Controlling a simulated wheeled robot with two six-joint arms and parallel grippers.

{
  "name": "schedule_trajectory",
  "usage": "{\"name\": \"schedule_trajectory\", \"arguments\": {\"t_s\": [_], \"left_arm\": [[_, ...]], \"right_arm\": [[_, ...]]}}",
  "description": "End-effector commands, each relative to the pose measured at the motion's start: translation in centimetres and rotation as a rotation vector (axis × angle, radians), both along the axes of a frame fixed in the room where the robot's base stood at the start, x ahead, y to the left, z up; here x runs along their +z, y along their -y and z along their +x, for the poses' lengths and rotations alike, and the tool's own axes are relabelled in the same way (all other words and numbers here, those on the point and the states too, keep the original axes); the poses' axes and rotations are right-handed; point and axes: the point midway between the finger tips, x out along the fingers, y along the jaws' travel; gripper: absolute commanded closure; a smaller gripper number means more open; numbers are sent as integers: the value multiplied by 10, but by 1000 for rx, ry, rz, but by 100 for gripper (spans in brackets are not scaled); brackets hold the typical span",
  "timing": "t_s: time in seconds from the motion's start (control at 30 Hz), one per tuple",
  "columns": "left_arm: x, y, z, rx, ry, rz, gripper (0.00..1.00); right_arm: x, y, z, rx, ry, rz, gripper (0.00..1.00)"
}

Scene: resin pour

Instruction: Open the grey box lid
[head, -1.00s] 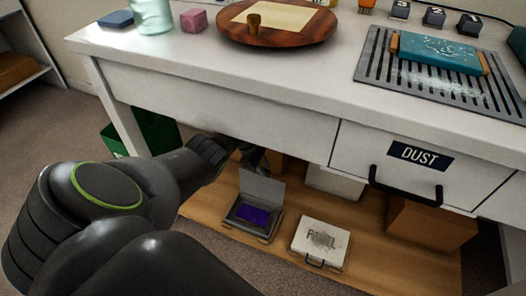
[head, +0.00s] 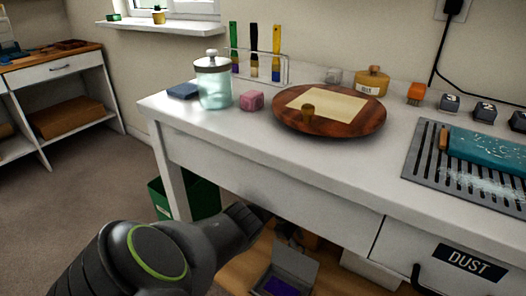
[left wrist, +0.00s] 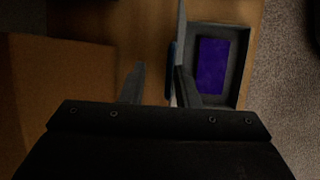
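The grey box (head: 264,280) is on the wooden shelf under the workbench, at the bottom of the head view and partly cut off. Its lid (head: 295,264) stands raised, and something purple (head: 281,288) lies inside. In the left wrist view the open box (left wrist: 238,72) is at the right, with the purple block (left wrist: 212,66) in it and the lid nearly edge-on at its left side. My left gripper (left wrist: 158,86) is open, its fingers apart beside the raised lid; touching or not, I cannot tell. In the head view it is mostly hidden below the bench. My right gripper is out of view.
The white workbench (head: 250,160) overhangs the shelf. A drawer marked DUST (head: 470,262) is at the right. A green bin (head: 197,197) stands by the left leg. A brown box (left wrist: 60,90) fills the left of the wrist view.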

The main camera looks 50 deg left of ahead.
Motion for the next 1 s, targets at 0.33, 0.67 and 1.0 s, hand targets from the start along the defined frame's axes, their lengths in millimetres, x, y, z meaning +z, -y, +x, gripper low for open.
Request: {"name": "schedule_trajectory", "arguments": {"t_s": [0.33, 0.67, 1.0], "left_arm": [[8, -40, -26, 3, -2, 4, 72], [8, -92, -60, 2, 1, 3, 72], [9, -104, -68, 1, 2, 0, 72]], "right_arm": [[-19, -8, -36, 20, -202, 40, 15], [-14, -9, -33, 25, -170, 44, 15], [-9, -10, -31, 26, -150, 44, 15]]}}
